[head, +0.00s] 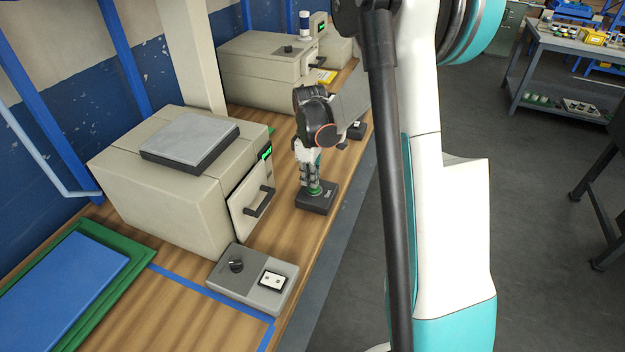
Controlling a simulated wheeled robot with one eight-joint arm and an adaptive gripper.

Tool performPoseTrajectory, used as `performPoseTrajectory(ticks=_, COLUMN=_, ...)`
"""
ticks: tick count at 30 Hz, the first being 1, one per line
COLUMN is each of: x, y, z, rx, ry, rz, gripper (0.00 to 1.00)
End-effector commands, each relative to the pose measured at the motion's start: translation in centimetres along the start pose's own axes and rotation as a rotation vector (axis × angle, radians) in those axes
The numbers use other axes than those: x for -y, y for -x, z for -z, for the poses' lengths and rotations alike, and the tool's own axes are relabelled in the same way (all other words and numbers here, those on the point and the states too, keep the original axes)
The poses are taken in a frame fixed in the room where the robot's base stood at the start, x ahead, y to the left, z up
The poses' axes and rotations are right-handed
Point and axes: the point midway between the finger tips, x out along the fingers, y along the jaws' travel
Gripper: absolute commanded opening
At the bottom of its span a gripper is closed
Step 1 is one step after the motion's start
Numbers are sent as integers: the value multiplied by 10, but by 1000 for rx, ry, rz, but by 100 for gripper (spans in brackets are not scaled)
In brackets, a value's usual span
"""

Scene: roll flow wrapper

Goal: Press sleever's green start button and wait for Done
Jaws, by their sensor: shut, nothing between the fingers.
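A small black button box (317,205) sits on the wooden bench, in front of a beige machine (155,190) with a door handle and a small lit green display (265,152). A green button (322,191) on top of the box is partly hidden by my fingertips. My gripper (314,188) points down, shut and empty, with its tips at the button. They look in contact, but I cannot tell whether the button is pressed. The display's text is too small to read.
A grey control box (233,268) with a knob and a white switch stands at the bench's near edge. A blue mat (60,290) on a green tray lies at left. Another beige machine (260,78) stands farther back. A grey table (570,45) is across the open floor.

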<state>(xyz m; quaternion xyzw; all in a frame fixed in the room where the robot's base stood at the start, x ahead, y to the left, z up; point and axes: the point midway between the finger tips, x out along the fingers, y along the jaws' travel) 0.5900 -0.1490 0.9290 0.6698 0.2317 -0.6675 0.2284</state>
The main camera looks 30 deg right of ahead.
Motion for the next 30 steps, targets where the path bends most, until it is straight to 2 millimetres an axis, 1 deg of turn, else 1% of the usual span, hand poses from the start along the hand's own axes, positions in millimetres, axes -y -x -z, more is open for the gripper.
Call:
performPoseTrajectory(ticks=1, x=2, y=16, z=3, rx=0, ry=1, rz=-1, gripper=0)
performPoseTrajectory(ticks=3, x=4, y=31, z=7, rx=-1, ry=1, rz=-3, gripper=0)
performPoseTrajectory(ticks=9, x=3, y=74, z=6, rx=-1, ry=0, rz=-3, gripper=0)
performPoseTrajectory(ticks=12, x=2, y=93, z=6, rx=-1, ry=0, rz=-3, gripper=0)
performPoseTrajectory(ticks=15, x=2, y=107, z=6, rx=-1, ry=0, rz=-3, gripper=0)
performPoseTrajectory(ticks=18, x=2, y=116, z=7, rx=-1, ry=0, rz=-3, gripper=0)
performPoseTrajectory(ticks=21, x=2, y=121, z=6, rx=-1, ry=0, rz=-3, gripper=0)
performPoseTrajectory(ticks=30, x=2, y=122, z=6, rx=-1, ry=0, rz=-3, gripper=0)
